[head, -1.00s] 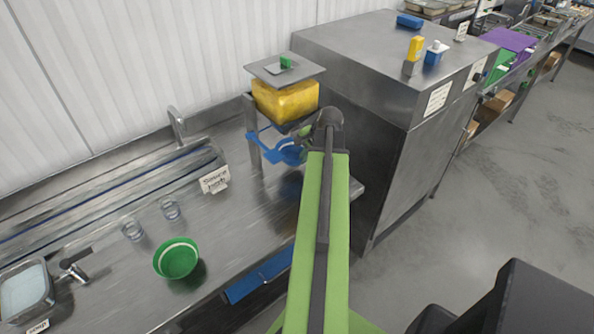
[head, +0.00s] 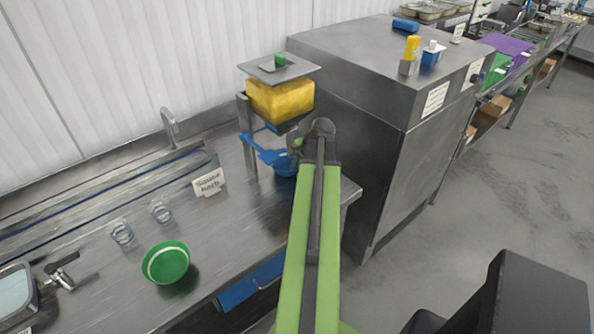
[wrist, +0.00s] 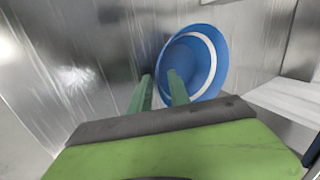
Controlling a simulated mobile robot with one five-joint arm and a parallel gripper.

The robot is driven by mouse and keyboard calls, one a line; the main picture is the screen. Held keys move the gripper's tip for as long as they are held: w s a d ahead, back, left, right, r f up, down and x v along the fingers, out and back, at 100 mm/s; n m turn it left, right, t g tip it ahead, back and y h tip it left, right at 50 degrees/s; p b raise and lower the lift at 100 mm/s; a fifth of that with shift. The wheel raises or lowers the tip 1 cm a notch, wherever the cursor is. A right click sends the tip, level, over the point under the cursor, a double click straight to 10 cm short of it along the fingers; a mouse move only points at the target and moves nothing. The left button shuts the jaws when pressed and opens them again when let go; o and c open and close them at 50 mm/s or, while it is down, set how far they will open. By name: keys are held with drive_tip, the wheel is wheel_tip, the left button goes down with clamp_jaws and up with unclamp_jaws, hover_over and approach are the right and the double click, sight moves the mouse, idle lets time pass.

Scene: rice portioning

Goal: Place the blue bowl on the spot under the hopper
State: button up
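The blue bowl (head: 285,169) stands low beneath the yellow-filled hopper (head: 281,98), partly hidden by the blue lever and my arm. In the wrist view the bowl (wrist: 203,55) with its pale inner ring lies just beyond my fingertips. My gripper (wrist: 159,75) has its two green fingers apart, the right one overlapping the bowl's near side in the picture. Whether a finger touches the bowl cannot be told. In the head view my gripper (head: 297,147) is beside the hopper stand, mostly hidden by the arm. The spot under the hopper is not clearly visible.
A blue lever (head: 268,153) sticks out below the hopper. A green bowl (head: 166,263), two glasses (head: 161,211) and a label card (head: 208,182) are on the counter to the left. A tall steel cabinet (head: 385,150) stands close on the right.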

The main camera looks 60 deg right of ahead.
drive_tip(key=shift+r+p, duration=0.45)
drive_tip(key=p+v, duration=1)
drive_tip(key=v, duration=0.1)
drive_tip(key=shift+s+r, duration=0.15)
drive_tip(key=shift+s, duration=0.05)
